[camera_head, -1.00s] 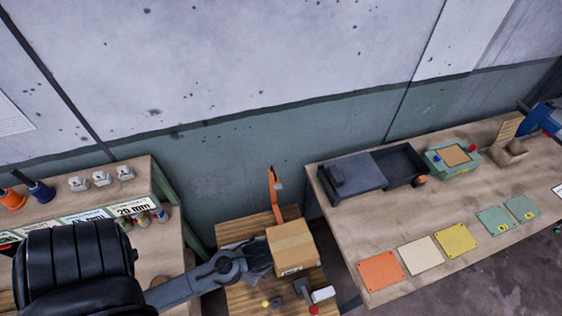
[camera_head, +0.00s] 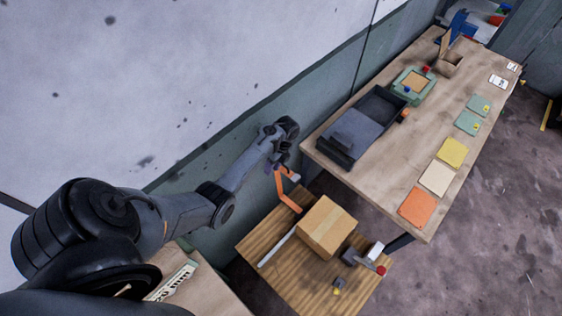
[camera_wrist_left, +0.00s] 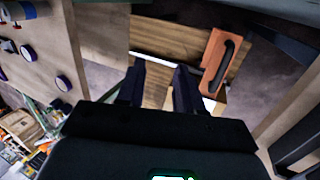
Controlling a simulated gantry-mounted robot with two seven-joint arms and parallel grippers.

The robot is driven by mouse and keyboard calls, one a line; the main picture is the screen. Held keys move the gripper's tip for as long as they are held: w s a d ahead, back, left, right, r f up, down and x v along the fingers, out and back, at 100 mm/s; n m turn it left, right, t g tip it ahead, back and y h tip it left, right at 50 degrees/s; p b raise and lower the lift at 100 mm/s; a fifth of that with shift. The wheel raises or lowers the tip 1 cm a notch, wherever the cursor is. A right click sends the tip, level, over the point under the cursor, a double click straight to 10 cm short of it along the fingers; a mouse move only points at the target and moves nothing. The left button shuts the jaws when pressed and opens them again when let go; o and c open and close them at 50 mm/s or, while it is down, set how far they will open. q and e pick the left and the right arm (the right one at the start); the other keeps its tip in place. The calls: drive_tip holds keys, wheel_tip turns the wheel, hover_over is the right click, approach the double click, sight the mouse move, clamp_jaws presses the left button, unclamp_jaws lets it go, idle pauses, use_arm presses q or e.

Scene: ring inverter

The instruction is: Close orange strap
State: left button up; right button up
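The orange strap (camera_head: 287,189) stands up, bent, at the back-left edge of the small wooden table beside the cardboard box (camera_head: 327,227). In the left wrist view the orange strap (camera_wrist_left: 214,58) is a flat orange piece with a dark slot or bar, just right of the right finger. My left gripper (camera_head: 278,164) is at the strap's upper end in the head view. In the wrist view my left gripper (camera_wrist_left: 160,70) has its fingers apart, with only wood seen between them. Whether a finger touches the strap cannot be told. My right gripper is not in view.
The wooden table (camera_head: 262,240) also carries a small grey device with a red knob (camera_head: 381,270). The larger workbench (camera_head: 388,173) to the right holds a dark tray (camera_head: 352,137) and coloured cards. The wall is close behind my left arm.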

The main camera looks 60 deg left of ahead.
sight(285, 166)
use_arm(q)
drive_tip(key=w+r+t, duration=0.2)
drive_tip(key=w+r, duration=0.5)
drive_tip(key=w, duration=0.1)
drive_tip(key=shift+s+a+f+b, duration=0.1)
drive_tip(key=shift+s+f, duration=0.15)
drive_tip(key=shift+f, duration=1.5)
drive_tip(key=shift+s+a+f+b, duration=0.15)
drive_tip(key=shift+s+f, duration=0.1)
drive_tip(key=shift+f, duration=1.55)
drive_tip(key=shift+s+d+f+b, duration=0.1)
drive_tip(key=shift+s+f, duration=0.15)
drive_tip(key=shift+f, duration=1.5)
drive_tip(key=shift+c, duration=0.5)
clamp_jaws()
